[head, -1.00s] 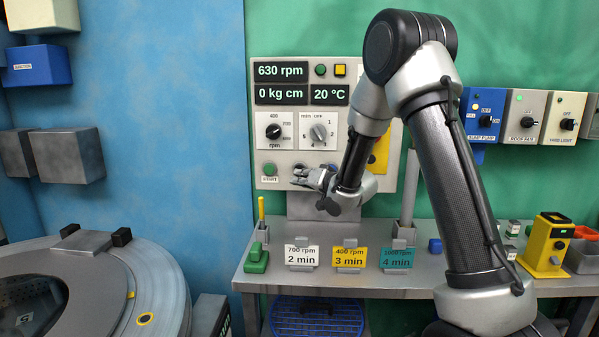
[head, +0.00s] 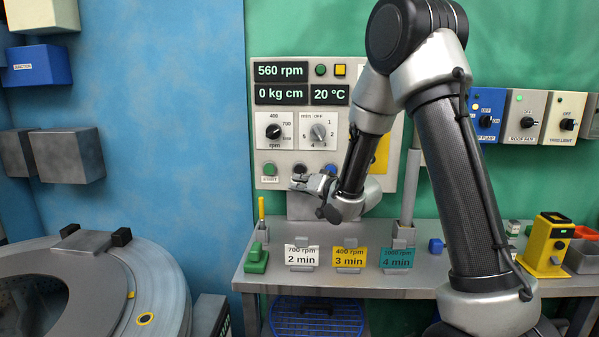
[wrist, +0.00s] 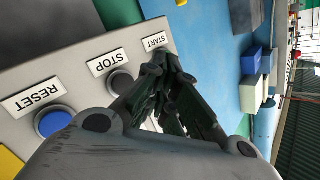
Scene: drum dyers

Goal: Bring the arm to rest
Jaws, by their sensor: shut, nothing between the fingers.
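My gripper (head: 300,184) is shut and empty. In the head view it hangs in front of the lower part of the control panel (head: 258,140), close to the row of buttons, and points left. In the wrist view my gripper (wrist: 172,85) shows its dark fingers together, with the START label and button beside the tips. The grey STOP button (wrist: 121,82) and the blue RESET button (wrist: 53,122) lie to the left of the fingers. I cannot tell whether the fingers touch the panel.
Signs (head: 301,257) stand along the front of the grey bench (head: 330,282) below my gripper. A green block (head: 256,262) is at its left end and a yellow device (head: 547,245) at its right. A large round drum machine (head: 160,290) stands at lower left.

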